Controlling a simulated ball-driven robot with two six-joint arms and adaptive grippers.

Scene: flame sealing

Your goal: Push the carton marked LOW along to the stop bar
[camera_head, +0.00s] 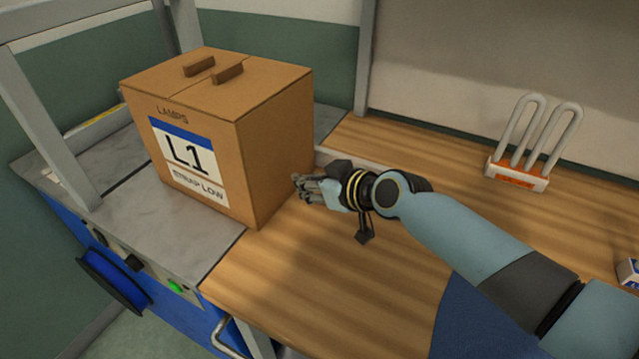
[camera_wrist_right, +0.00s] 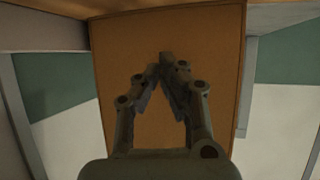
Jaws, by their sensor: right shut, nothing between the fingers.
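The brown carton (camera_head: 275,140) stands upright at the left in the head view. Its label reads L1 and STRAP LOW, with LAMPS printed above. It rests mostly on the grey metal top, with its right edge by the wooden bench. My right gripper (camera_head: 302,188) is shut and empty, pointing at the carton's right side low down. In the right wrist view the fingers (camera_wrist_right: 167,62) are together in front of the carton's face (camera_wrist_right: 220,60), which fills the middle; I cannot tell whether they touch it. I cannot make out the stop bar for certain. My left gripper is not in view.
The grey metal top (camera_head: 150,225) sits on a blue machine (camera_head: 180,310) with a reel and a green button. Grey frame posts (camera_head: 45,130) rise left of the carton. A white looped lamp (camera_head: 520,170) stands at the right on the wooden bench (camera_head: 330,270), clear in front.

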